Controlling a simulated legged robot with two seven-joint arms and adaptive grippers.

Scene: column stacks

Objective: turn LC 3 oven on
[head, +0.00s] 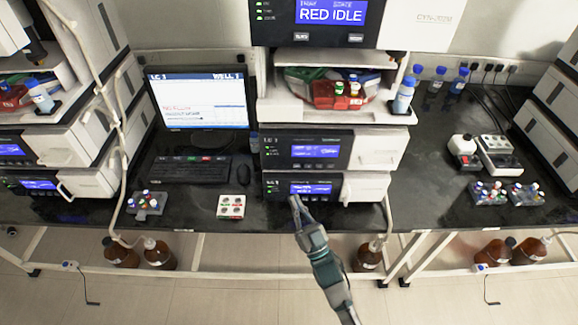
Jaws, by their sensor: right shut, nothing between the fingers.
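The middle column stack stands on the dark bench. Its lower two units, an upper unit (318,149) and a lower unit (330,188), have dark fronts with lit blue screens and small green lights. Their labels seem to start with LC, but the number is hard to read. I cannot tell which unit is the oven. My right gripper (296,204) is shut and empty, with its tips in front of the lower left of the lower unit's front. I cannot tell whether it touches. Its arm comes up from the bottom. My left gripper is not in view.
A monitor (200,98), keyboard (190,169) and mouse (243,175) stand left of the stack. A vial rack (148,203) and a white block (231,207) sit at the bench's front edge. Further stacks flank both sides. Brown bottles (368,257) stand below the bench.

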